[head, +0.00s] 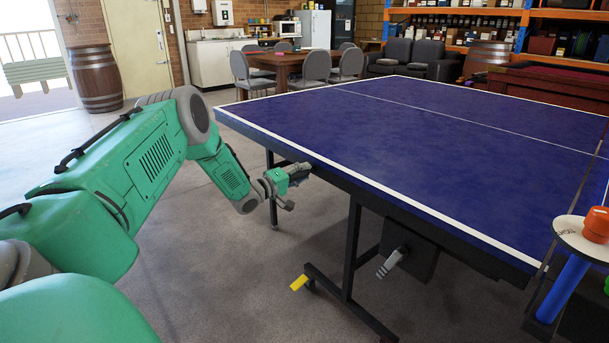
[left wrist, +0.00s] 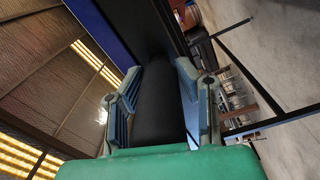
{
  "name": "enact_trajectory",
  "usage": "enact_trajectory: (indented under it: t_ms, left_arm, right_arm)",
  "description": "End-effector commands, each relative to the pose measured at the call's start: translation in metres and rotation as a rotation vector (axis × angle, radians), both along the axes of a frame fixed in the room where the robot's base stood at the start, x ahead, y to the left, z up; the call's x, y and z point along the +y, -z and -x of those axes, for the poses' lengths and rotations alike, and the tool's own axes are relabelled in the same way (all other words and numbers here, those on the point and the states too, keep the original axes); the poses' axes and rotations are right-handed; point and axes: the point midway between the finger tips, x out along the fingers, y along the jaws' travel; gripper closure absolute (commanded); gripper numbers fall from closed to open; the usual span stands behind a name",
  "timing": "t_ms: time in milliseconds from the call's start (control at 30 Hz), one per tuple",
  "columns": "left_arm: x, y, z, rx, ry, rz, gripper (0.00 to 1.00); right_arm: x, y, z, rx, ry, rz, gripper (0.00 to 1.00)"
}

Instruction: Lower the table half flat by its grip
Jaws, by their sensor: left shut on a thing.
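The table half (head: 430,140) has a blue top with white edge lines and looks flat or nearly flat in the head view. My left gripper (head: 298,176) is at its near left edge, just under the rim. In the left wrist view, the two fingers (left wrist: 160,100) lie on either side of a thick black grip (left wrist: 158,108), shut on it. The blue top also shows as a strip in the left wrist view (left wrist: 106,28). In the head view the grip is mostly hidden by the gripper and rim. My right gripper is not in view.
The floor left of the table is clear; chairs (head: 315,67) stand behind.

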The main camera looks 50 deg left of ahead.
Motion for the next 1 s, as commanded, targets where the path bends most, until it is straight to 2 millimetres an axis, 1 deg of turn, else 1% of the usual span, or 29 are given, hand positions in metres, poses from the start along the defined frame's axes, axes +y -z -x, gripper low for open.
enact_trajectory:
  t_ms: [33, 167, 200, 233, 667, 767, 867, 1000]
  left_arm:
    - [0.003, 0.015, 0.009, 0.032, -0.004, 0.002, 1.00]
    - [0.003, 0.016, 0.009, 0.034, -0.005, 0.001, 1.00]
    - [0.003, 0.016, 0.009, 0.035, -0.005, 0.000, 0.61]
    - [0.003, 0.016, 0.009, 0.036, -0.004, 0.000, 0.51]
    - [0.001, 0.010, 0.004, 0.023, -0.001, -0.001, 0.50]
    - [0.001, 0.009, 0.007, 0.022, -0.001, -0.001, 0.50]
    - [0.002, 0.008, 0.018, 0.020, -0.003, 0.000, 0.50]
    - [0.004, 0.007, 0.045, 0.019, -0.004, 0.003, 0.50]
  right_arm:
    - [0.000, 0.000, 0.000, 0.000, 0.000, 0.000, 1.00]
    - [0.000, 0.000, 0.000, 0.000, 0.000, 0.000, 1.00]
    - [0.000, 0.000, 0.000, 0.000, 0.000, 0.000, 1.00]
    - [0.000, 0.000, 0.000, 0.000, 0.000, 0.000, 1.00]
    - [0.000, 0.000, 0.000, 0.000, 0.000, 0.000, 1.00]
    - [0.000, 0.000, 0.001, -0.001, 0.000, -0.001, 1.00]
    - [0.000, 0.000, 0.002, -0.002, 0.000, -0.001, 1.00]
    - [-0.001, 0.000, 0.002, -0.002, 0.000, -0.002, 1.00]
